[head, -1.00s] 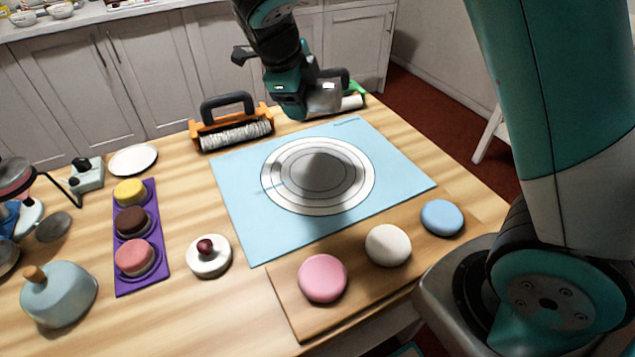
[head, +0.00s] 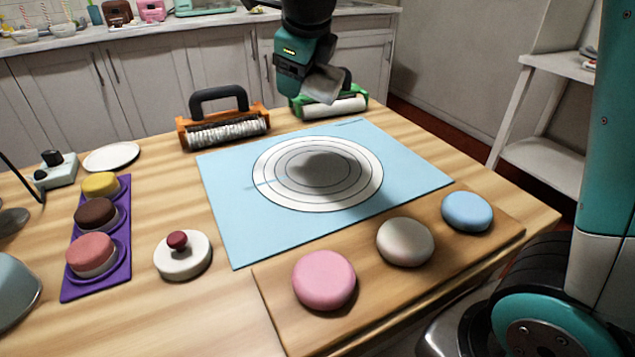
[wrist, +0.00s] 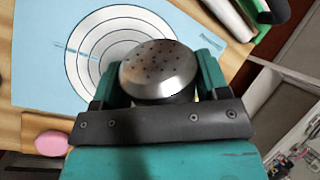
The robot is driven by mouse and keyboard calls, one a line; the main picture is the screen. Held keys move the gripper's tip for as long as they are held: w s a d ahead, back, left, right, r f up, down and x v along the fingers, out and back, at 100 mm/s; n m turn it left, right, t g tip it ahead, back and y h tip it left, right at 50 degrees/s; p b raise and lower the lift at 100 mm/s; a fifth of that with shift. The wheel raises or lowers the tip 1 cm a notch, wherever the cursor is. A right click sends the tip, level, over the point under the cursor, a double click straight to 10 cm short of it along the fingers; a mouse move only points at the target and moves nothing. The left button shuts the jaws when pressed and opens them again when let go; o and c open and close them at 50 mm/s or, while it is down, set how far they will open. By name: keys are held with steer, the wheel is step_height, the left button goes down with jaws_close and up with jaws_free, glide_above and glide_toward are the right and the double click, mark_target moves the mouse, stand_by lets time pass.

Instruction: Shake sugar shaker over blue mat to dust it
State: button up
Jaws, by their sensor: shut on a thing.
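The sugar shaker (wrist: 160,68) shows in the wrist view with its perforated metal top toward the camera. My gripper (wrist: 158,85) is shut on it, one teal finger on each side. In the head view my gripper (head: 305,88) is above the far edge of the blue mat, and the grey metal shaker (head: 322,86) sticks out of it, tilted. The blue mat (head: 232,222) lies flat on the wooden table with a white ringed disc (head: 360,192) printed or lying on it. A dark shadow falls on the disc's middle. I see no sugar on the mat.
An orange-framed roller (head: 225,130) and a green-framed roller (head: 345,107) stand behind the mat. A board (head: 285,318) with pink, white and blue rounds lies in front. A purple tray (head: 122,245) with small cakes and a white knobbed lid (head: 185,262) are at left.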

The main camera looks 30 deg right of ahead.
steer(key=shift+r+m+t+y+b, duration=0.1)
steer(key=shift+m+t+y+b, duration=0.3)
steer(key=shift+t+y+b, duration=2.1)
steer(key=m+b, duration=0.1)
steer(key=b, duration=0.6)
steer(key=shift+r+t+b, duration=0.3)
steer(key=shift+r+t, duration=0.05)
steer(key=shift+t, duration=0.05)
steer(key=t+y+b, duration=0.1)
steer(key=t+b, duration=0.1)
steer(key=b, duration=0.1)
steer(key=r+m+t+y+b, duration=0.1)
steer(key=t+b, duration=0.1)
steer(key=b, duration=0.1)
steer(key=shift+r+m+t+y, duration=0.4)
steer(key=shift+r+m+t, duration=0.1)
steer(key=shift+r+t, duration=0.1)
